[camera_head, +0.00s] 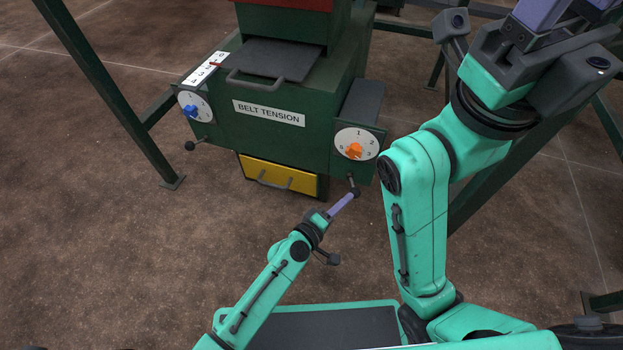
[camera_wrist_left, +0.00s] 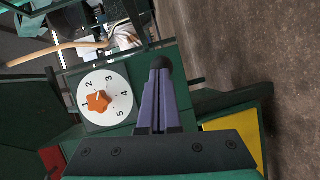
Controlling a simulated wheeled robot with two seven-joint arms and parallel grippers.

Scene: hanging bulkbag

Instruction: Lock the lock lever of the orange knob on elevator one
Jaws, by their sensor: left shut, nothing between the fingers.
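The orange knob (camera_head: 354,151) sits on a round white numbered dial on the right part of the green machine's front; it also shows in the left wrist view (camera_wrist_left: 98,101). Its lock lever (camera_head: 352,185), a short dark rod with a ball end, hangs below the dial. My left gripper (camera_head: 352,194) is shut, with its purple fingertips at the lever's ball end. In the left wrist view, the black ball (camera_wrist_left: 164,63) shows just at the tips; I cannot tell whether they touch. My right gripper (camera_head: 570,10) is at the top right, its fingers partly cut off.
A blue knob (camera_head: 190,111) with its own lever (camera_head: 190,146) is at the left of the "BELT TENSION" label (camera_head: 269,113). A yellow drawer (camera_head: 278,176) is below. Green frame legs (camera_head: 110,90) stand around the machine. The floor in front is clear.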

